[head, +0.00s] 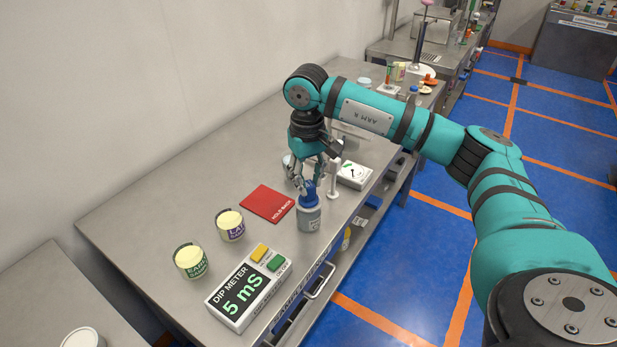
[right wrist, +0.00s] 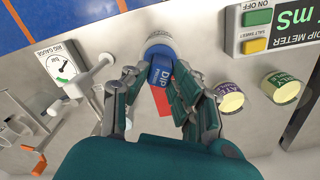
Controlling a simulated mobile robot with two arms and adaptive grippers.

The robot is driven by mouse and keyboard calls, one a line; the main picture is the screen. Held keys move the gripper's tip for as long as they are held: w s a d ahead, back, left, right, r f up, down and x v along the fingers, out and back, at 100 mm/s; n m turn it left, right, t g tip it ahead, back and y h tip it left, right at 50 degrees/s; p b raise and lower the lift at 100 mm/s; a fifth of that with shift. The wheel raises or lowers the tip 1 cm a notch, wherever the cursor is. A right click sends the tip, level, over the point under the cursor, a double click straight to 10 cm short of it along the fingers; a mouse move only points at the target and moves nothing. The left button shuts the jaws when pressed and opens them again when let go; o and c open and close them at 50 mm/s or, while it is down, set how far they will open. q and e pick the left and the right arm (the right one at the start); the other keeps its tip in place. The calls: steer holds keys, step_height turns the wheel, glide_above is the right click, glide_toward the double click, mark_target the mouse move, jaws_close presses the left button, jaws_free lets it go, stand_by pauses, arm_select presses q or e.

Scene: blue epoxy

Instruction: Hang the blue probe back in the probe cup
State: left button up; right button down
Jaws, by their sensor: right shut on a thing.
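The blue probe (head: 309,188), marked DIP in the right wrist view (right wrist: 160,77), stands roughly upright at the mouth of a grey cup (head: 309,218). The cup also shows in the right wrist view (right wrist: 159,40). My right gripper (head: 306,183) is above the cup, its fingers shut on the probe from both sides; it also shows in the right wrist view (right wrist: 162,84). The probe's lower end is hidden, so I cannot tell how deep it sits. The dip meter (head: 247,288) reads 5 mS in front of the cup. My left gripper is out of view.
A red mat (head: 266,203) lies left of the cup. Two labelled pots, one with a purple label (head: 230,227) and one with a green label (head: 190,262), stand nearer the wall. A white gauge (head: 354,175) and a white stand (head: 333,185) are close behind the cup.

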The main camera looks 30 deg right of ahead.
steer(key=shift+f, duration=0.2)
steer(key=c, duration=1)
jaws_free()
steer(key=shift+r, duration=0.1)
steer(key=shift+r+p, duration=1.55)
steer(key=shift+r, duration=0.95)
step_height(320, 180, up, 12)
